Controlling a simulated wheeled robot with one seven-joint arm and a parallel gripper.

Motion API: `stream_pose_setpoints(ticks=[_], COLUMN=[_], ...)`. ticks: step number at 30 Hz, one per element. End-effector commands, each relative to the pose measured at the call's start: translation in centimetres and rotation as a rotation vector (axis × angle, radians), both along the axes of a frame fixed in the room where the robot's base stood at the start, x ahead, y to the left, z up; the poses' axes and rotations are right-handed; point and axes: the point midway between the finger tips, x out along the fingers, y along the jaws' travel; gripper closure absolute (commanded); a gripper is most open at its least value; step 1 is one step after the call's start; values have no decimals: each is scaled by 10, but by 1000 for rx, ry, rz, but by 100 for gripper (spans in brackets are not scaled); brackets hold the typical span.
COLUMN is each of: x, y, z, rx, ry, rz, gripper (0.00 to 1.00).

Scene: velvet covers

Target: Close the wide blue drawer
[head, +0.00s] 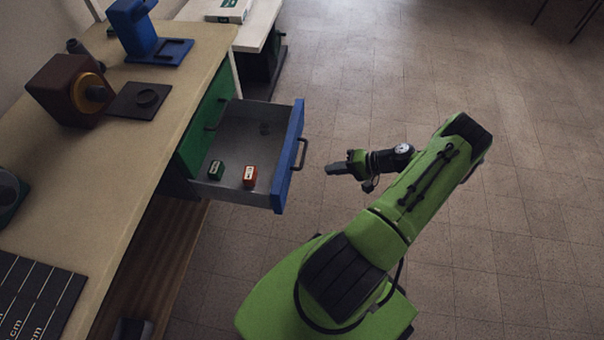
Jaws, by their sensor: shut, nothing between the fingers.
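The wide blue drawer (289,158) stands pulled out from under the bench. Its blue front has a dark bar handle (301,154) and its grey tray is open to view. My gripper (330,170) is shut and empty. It is to the right of the drawer front, pointing at it, with a gap between its fingertips and the handle.
The bench top (135,190) holds a brown box with a round knob (70,90), a dark plate (141,101) and a blue stand (150,40). A green drawer front (208,118) is beneath the bench edge. The tiled floor (400,70) to the right is clear.

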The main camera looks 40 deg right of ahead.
Motion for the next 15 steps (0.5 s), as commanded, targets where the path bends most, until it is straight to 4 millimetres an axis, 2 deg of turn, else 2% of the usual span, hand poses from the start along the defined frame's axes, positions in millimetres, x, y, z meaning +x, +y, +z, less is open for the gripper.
stream_pose_setpoints(ticks=[12, 15], x=[61, 76], y=[50, 60], z=[-46, -47], rx=[3, 1], ry=[2, 3], rz=[7, 7], gripper=[100, 100])
